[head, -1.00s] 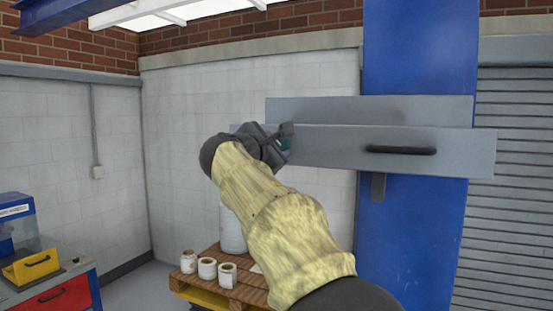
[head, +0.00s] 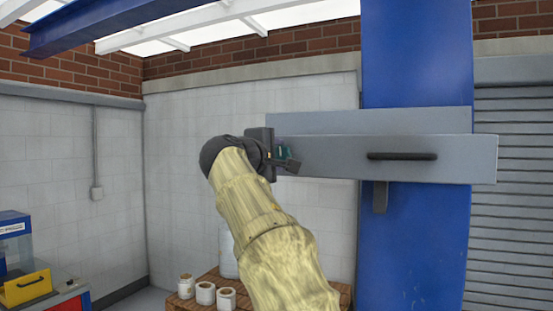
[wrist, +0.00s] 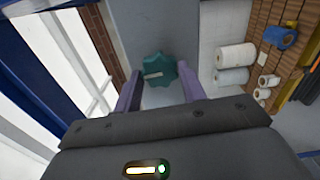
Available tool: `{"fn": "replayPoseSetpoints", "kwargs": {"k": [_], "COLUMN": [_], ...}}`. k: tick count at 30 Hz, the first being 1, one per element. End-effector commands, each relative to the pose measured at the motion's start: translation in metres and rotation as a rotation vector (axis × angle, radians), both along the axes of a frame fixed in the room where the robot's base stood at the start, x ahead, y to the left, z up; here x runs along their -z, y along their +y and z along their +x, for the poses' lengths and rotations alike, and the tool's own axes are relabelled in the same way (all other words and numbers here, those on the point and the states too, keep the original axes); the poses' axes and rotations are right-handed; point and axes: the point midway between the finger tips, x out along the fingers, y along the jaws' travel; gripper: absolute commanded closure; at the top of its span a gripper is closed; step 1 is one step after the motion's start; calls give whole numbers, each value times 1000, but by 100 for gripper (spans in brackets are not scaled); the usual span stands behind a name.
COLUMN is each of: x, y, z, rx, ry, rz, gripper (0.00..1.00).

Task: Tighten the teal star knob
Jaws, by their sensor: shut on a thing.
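The teal star knob (wrist: 160,69) sits on a flat grey metal surface in the wrist view, with a small pale mark on its face. My gripper (wrist: 158,84) has one purple finger on each side of it and is shut on it. In the head view, a bit of the teal knob (head: 283,152) shows at the left end of the grey arm (head: 340,155). My gripper (head: 284,160) is there too, partly hidden by my own wrist.
The grey arm has a black handle (head: 402,156) and crosses a blue column (head: 415,240). White rolls (head: 205,292) stand on a wooden pallet (head: 338,287) below. A yellow-fronted bin (head: 25,288) is at the far left. A blue beam (head: 100,25) runs overhead.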

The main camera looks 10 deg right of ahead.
Motion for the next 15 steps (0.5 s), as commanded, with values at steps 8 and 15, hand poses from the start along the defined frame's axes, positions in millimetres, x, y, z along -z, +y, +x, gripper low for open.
{"fn": "replayPoseSetpoints", "kwargs": {"k": [8, 15], "x": [1, 1], "y": [0, 0], "z": [0, 0], "rx": [2, 2], "ry": [-3, -2], "rz": [9, 8], "gripper": [82, 40]}}
